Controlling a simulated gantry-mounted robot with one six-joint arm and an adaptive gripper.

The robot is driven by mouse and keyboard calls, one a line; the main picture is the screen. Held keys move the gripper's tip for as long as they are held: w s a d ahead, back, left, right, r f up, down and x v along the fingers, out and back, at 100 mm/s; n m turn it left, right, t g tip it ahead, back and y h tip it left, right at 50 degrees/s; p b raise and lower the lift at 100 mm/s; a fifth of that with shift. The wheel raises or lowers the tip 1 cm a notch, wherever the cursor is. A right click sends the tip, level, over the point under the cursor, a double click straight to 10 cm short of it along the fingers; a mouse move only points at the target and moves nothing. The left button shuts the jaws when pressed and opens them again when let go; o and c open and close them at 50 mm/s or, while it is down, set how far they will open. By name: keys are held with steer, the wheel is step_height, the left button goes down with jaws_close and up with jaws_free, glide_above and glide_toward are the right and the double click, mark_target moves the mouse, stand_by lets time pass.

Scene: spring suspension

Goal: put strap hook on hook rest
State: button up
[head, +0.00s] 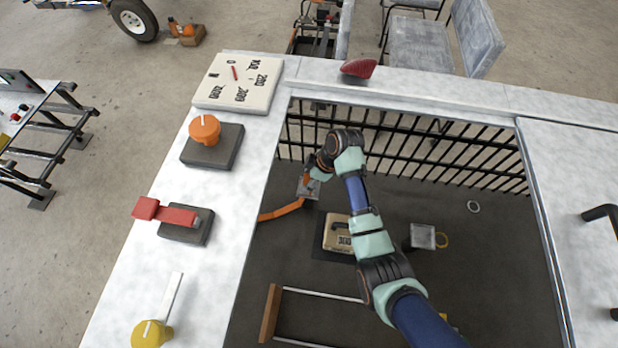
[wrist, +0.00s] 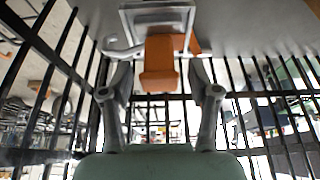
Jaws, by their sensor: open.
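My gripper (head: 311,178) points down near the far left part of the dark floor, by the black bars. In the wrist view my gripper (wrist: 162,82) is open, with one finger on each side of an orange block-like piece (wrist: 160,65). I cannot tell whether the fingers touch it. A curved grey hook (wrist: 122,50) shows just left of the orange piece, and a grey metal block (wrist: 158,14) lies behind them. In the head view, an orange strap (head: 280,211) runs left from a grey block (head: 307,190) under my gripper. I cannot tell which part is the hook rest.
Black bars (head: 430,150) close the far side. A beige box (head: 336,233) sits on the floor, with a grey block (head: 423,236) to its right. A wooden-ended frame (head: 270,312) lies nearer. The left counter (head: 120,290) carries a dial panel (head: 238,82), an orange knob (head: 204,129) and a red lever (head: 165,213).

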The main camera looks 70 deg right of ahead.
steer(key=p+v, duration=0.2)
steer(key=v, duration=1)
steer(key=shift+o, duration=0.2)
